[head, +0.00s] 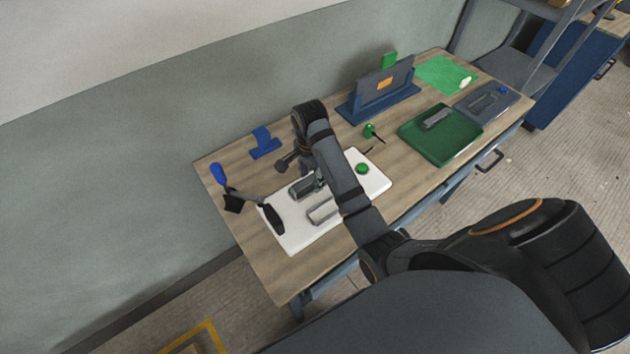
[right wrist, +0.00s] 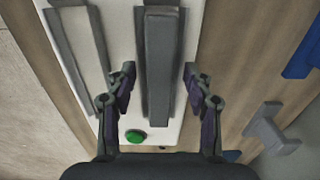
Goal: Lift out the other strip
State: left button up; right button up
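A grey strip (right wrist: 160,65) lies in a dark grey mould on the white board (head: 290,239). That mould (head: 301,189) also shows in the head view, partly hidden by my right arm. My right gripper (right wrist: 160,85) is open, with one finger on each side of the strip and small gaps between. It is mostly hidden in the head view. A second mould (head: 322,211) on the board looks empty, with pale board showing inside it. Another grey strip (head: 436,118) lies in the green tray (head: 458,153). My left gripper is not in view.
A green round object (head: 362,168) sits on the board's right part. A blue-handled tool (head: 217,173) and a blue holder (head: 265,142) stand at the left. A blue rack (head: 378,104) holding a dark panel stands at the back. Bare wood lies between board and tray.

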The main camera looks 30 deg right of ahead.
aim_at(311, 179)
grip_shut()
notch_tip(311, 179, up, 4)
jog(key=p, duration=0.3)
jog(key=shift+r+p, duration=0.15)
jog(key=shift+p, duration=0.25)
jog(key=s+d+r+p, duration=0.6)
jog(key=s+d+r, duration=0.1)
jog(key=s, duration=0.4)
jog(key=shift+s+d+r+p, duration=0.15)
jog(key=shift+s+r+p, duration=0.25)
jog(key=shift+r, duration=0.45)
